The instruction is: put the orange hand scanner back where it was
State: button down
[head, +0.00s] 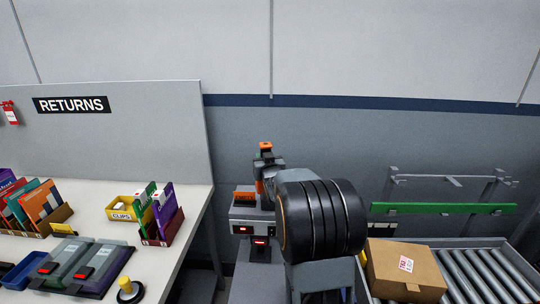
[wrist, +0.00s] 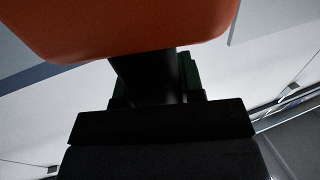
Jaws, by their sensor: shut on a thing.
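The orange hand scanner shows in the head view (head: 265,146) as a small orange and dark shape at the top of my arm. In the wrist view its orange body (wrist: 140,25) fills the upper part, with a black handle running down from it. My gripper (head: 266,160) is shut on the scanner and holds it up in the air. In the wrist view the dark jaws (wrist: 158,122) are below the orange body, at the handle. Most of the gripper is hidden behind my arm in the head view.
A grey unit with red displays (head: 243,229) and an orange part (head: 245,197) stands below the scanner. Left is a white table (head: 100,192) with folders and an upright RETURNS panel (head: 150,140). Right, a cardboard box (head: 404,272) sits on a roller conveyor (head: 492,272).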

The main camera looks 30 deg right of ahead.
jog(key=d+f+m+g+h+b, duration=0.2)
jog(key=d+f+m+h+b, duration=0.1)
jog(key=f, duration=0.4)
jog(key=shift+w+d+h, duration=0.35)
jog(key=shift+d+h, duration=0.35)
jog(key=shift+d, duration=0.1)
jog(key=shift+f+b, duration=0.7)
jog(key=shift+b, duration=0.05)
dwell(0.4)
jog(key=c, duration=0.7)
grip_release()
jog(key=shift+o, duration=0.2)
